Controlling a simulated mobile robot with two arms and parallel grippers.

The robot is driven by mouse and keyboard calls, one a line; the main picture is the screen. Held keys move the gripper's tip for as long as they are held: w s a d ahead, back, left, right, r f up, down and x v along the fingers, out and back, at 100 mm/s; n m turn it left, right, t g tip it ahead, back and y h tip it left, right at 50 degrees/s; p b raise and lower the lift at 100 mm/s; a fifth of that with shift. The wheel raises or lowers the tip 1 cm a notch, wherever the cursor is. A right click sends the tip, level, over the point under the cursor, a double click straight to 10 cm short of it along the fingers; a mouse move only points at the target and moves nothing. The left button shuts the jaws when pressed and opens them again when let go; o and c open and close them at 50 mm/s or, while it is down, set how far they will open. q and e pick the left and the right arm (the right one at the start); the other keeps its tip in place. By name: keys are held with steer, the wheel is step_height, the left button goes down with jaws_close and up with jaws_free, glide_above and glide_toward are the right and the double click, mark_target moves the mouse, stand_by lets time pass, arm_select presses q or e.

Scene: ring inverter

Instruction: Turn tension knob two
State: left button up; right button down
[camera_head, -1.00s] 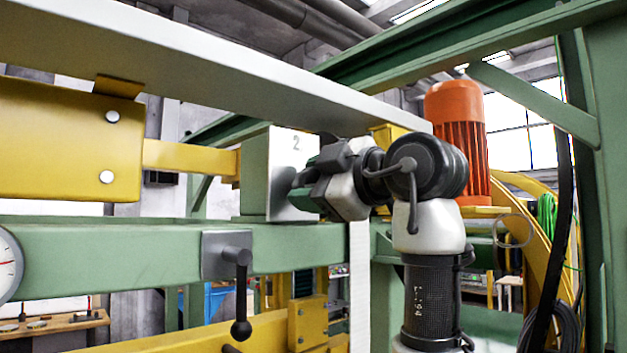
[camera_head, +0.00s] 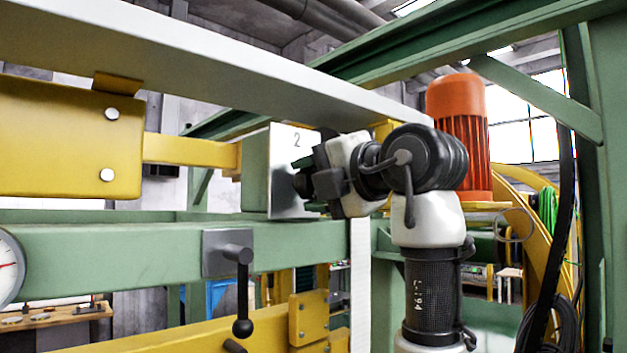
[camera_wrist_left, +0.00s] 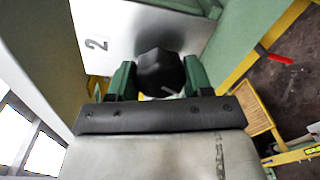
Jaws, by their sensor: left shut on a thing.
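Tension knob two is a black faceted knob (camera_wrist_left: 160,73) on a pale metal plate (camera_wrist_left: 130,28) marked "2", seen in the left wrist view. My left gripper (camera_wrist_left: 158,80) has its two green fingers on either side of the knob and is shut on it. In the head view, the plate (camera_head: 283,150) sits on the end of a green box, and my left gripper (camera_head: 305,183) reaches it from the right. There the gripper mostly hides the knob. My right gripper is in neither view.
A black crank lever (camera_head: 241,290) hangs from a bracket on the green beam (camera_head: 130,255) below. A white beam (camera_head: 200,55) passes overhead. An orange motor (camera_head: 462,135) stands behind my left arm. A dial gauge (camera_head: 8,265) is at the left edge.

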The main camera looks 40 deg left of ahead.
arm_select(q)
steer(key=n, duration=0.6)
steer(key=shift+f+t, duration=0.2)
steer(key=shift+t, duration=0.2)
steer(key=n, duration=0.5)
steer(key=shift+w+n+t, duration=0.1)
steer(key=shift+n+t, duration=0.2)
steer(key=o, duration=0.9)
steer(key=shift+d, duration=0.1)
steer(key=d+b, duration=0.1)
steer(key=d, duration=0.2)
steer(key=s+d+b, duration=0.1)
steer(key=d, duration=0.3)
steer(key=d+b, duration=0.1)
steer(key=d, duration=0.2)
steer(key=shift+s+d+r, duration=0.25)
steer(key=shift+d+r, duration=0.05)
steer(key=shift+r, duration=0.05)
